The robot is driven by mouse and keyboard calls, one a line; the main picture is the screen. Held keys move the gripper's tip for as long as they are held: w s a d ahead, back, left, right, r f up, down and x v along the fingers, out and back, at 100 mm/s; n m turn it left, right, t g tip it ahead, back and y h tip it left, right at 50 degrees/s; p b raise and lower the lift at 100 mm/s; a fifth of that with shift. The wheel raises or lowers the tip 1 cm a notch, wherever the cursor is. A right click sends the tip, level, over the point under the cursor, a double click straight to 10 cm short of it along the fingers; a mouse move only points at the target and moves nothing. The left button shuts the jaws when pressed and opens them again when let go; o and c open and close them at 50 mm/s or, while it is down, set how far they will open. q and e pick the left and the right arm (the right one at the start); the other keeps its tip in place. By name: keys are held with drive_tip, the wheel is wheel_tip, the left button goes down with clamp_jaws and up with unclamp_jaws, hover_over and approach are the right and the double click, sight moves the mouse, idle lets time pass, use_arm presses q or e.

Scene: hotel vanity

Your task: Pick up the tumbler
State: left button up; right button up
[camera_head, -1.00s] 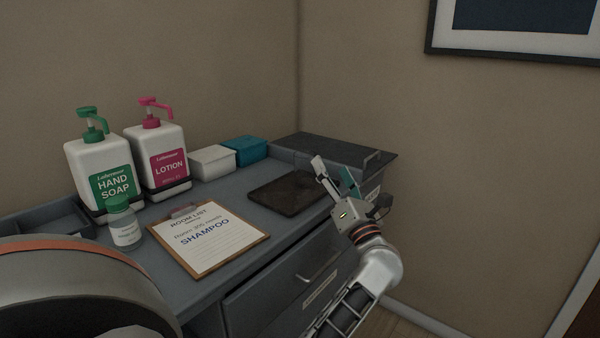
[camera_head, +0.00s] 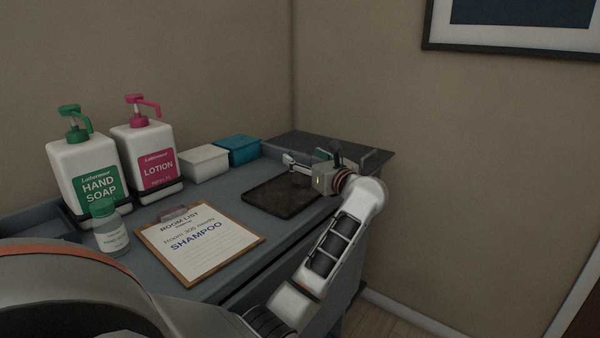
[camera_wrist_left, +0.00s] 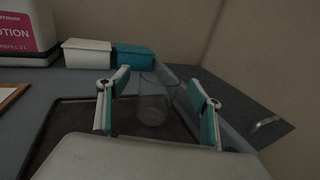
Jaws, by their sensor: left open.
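The tumbler (camera_wrist_left: 153,104) is a clear, see-through glass standing upright on the dark tray (camera_wrist_left: 66,122) in the left wrist view. It shows between and beyond the spread fingers of my left gripper (camera_wrist_left: 158,80), with no visible contact. In the head view my left gripper (camera_head: 304,158) is over the back right part of the tray (camera_head: 270,202), fingers pointing toward the back. I cannot make the tumbler out clearly in that view. My right gripper is not in view.
A white box (camera_head: 204,163) and a teal box (camera_head: 239,150) stand behind the tray. The lotion (camera_head: 150,160) and hand soap (camera_head: 85,175) bottles, a small jar (camera_head: 110,232) and a clipboard (camera_head: 200,242) are to the left. A raised dark surface with a handle (camera_head: 378,157) lies right.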

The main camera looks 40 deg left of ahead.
use_arm(q)
drive_tip(key=shift+w+a, duration=0.15)
drive_tip(key=shift+a, duration=0.2)
drive_tip(key=shift+c, duration=0.5)
drive_tip(key=c, duration=1.6)
drive_tip(key=shift+r, duration=0.1)
drive_tip(key=shift+c, duration=0.2)
